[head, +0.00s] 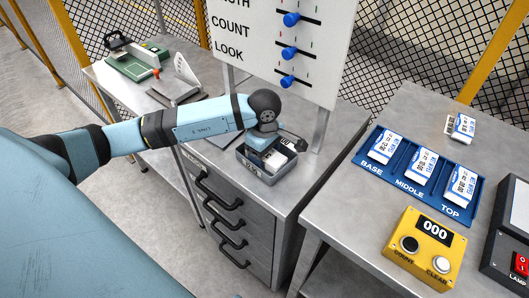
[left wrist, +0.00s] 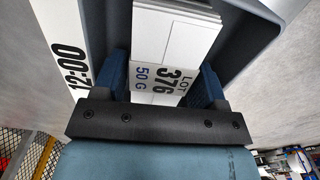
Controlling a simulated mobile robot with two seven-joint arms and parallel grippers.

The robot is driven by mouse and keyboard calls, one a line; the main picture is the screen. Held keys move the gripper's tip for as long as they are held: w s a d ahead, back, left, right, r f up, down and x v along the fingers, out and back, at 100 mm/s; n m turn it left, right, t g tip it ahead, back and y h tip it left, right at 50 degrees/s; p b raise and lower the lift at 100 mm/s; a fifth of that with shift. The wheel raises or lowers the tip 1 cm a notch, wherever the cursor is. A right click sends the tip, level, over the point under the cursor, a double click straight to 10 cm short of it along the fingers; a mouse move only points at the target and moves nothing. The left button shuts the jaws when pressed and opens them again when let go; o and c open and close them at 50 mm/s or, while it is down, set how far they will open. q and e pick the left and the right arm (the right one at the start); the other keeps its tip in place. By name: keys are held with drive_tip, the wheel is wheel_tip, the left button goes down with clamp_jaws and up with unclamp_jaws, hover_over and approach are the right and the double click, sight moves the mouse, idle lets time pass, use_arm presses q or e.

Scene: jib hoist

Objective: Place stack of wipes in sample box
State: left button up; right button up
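The sample box is a grey open tray (head: 268,179) on top of the metal drawer cabinet in the head view, with a white 12:00 label on its rim. It fills much of the left wrist view (left wrist: 235,62). A white stack of wipes (left wrist: 178,35), with a printed band reading LOT 376 50 G, is inside the box walls; it also shows in the head view (head: 284,158). My left gripper (head: 266,158) reaches down into the box. Its blue fingers (left wrist: 161,84) lie against both sides of the stack. Whether the stack touches the floor is hidden. My right gripper is not in view.
A sign board (head: 285,45) with blue sliders stands behind the box. At right, a table holds a blue tray (head: 395,182) with several labelled packs, a loose pack (head: 461,127) and a yellow counter (head: 424,247) reading 000. A green device (head: 137,65) sits at far left.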

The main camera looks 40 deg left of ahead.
use_arm(q)
drive_tip(key=shift+r, duration=0.1)
wheel_tip(320, 180, up, 12)
idle(0.5)
idle(0.5)
